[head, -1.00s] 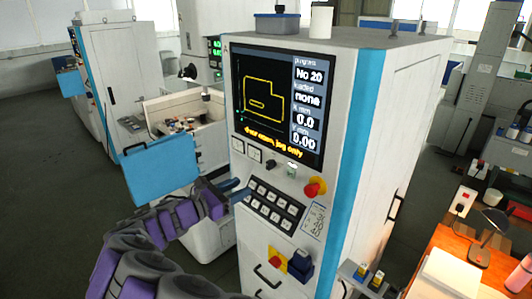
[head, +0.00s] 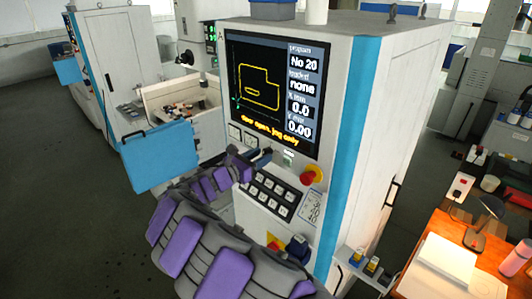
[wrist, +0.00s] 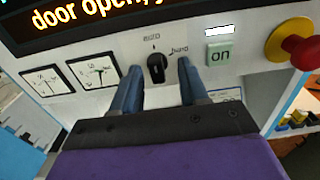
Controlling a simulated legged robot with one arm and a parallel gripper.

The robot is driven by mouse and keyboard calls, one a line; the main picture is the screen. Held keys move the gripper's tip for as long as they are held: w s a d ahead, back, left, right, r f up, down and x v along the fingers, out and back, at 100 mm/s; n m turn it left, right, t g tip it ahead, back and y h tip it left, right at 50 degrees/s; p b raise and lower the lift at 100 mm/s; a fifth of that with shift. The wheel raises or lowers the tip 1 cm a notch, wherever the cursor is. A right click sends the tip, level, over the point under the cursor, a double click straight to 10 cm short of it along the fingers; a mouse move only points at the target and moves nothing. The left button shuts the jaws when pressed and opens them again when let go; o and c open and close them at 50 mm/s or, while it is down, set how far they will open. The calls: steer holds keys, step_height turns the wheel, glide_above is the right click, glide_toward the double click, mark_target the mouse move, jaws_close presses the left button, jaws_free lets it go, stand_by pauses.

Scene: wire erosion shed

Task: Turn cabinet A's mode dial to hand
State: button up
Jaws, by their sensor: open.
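Cabinet A (head: 342,120) stands in the middle of the head view, its screen reading "door open, jog only". In the wrist view the black mode dial (wrist: 156,68) sits on the white panel below the screen, its pale mark near the top. A label that looks like "auto" is above it and "hand" is at its upper right. My gripper (wrist: 158,84) is open, with one blue finger on each side below the dial and a gap between them. I cannot tell if a finger touches the dial. In the head view my gripper (head: 256,158) hides the dial.
A green "on" button (wrist: 221,54) and a red knob on a yellow base (wrist: 294,45) are right of the dial. Two gauges (wrist: 68,80) are left of it. A key block (head: 268,195) is below. The blue door (head: 160,156) hangs open at the left.

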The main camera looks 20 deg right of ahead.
steer(key=shift+w+d, duration=0.25)
steer(key=shift+d, duration=0.15)
steer(key=shift+w+a+r, duration=0.2)
steer(key=shift+w+a, duration=0.05)
steer(key=shift+w, duration=0.05)
steer(key=shift+d+f, duration=0.1)
steer(key=shift+d, duration=1)
steer(key=shift+c, duration=1.3)
steer(key=shift+w+f, duration=0.1)
steer(key=shift+c, duration=1.4)
steer(key=shift+a, duration=0.35)
jaws_close()
